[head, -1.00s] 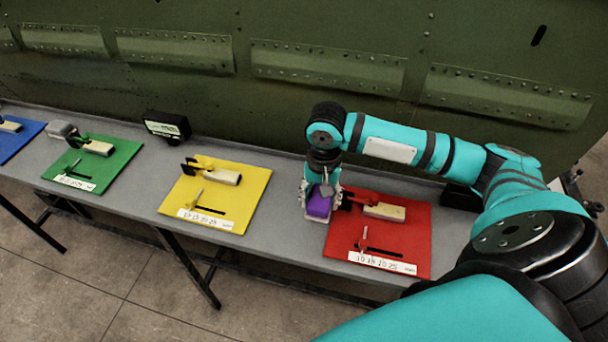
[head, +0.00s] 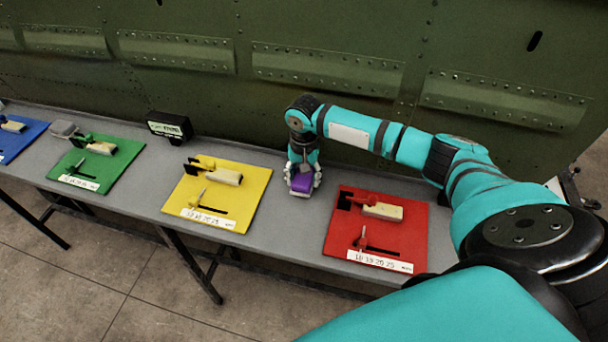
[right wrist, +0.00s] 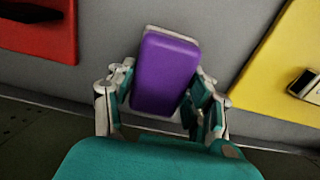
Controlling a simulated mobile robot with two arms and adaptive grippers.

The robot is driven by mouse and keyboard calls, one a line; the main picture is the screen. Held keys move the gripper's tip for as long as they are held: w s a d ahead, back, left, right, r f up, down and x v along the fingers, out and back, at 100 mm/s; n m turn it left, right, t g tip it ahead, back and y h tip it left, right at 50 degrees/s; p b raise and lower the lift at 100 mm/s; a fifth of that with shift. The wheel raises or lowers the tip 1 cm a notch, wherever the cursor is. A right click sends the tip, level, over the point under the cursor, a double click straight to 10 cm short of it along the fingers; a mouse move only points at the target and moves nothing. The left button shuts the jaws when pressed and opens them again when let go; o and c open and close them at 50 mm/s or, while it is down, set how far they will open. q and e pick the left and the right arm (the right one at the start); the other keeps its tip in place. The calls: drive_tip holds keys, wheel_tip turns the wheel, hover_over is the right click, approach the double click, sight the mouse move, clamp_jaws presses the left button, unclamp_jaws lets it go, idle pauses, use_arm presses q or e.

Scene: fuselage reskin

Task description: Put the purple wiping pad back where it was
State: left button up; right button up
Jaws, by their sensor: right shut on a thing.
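The purple wiping pad (head: 302,184) is held in my right gripper (head: 303,181) over the grey table, between the yellow mat and the red mat. In the right wrist view the purple pad (right wrist: 165,73) sits between the two fingers of my right gripper (right wrist: 160,100), with a pale rim showing behind its purple face. I cannot tell whether the pad touches the table. My left gripper is not in view.
The grey table (head: 283,222) has bare room between the yellow mat (head: 253,190) and the red mat (head: 415,235). Both mats carry tools and a number strip. Green and blue mats lie further left. A black display box (head: 168,127) stands at the back. A green riveted panel rises behind.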

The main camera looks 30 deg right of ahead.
drive_tip(key=shift+f, duration=0.1)
drive_tip(key=o, duration=1.1)
wheel_tip(320, 180, up, 12)
drive_tip(key=b, duration=0.1)
drive_tip(key=shift+r, duration=0.2)
drive_tip(key=shift+s+f, duration=0.1)
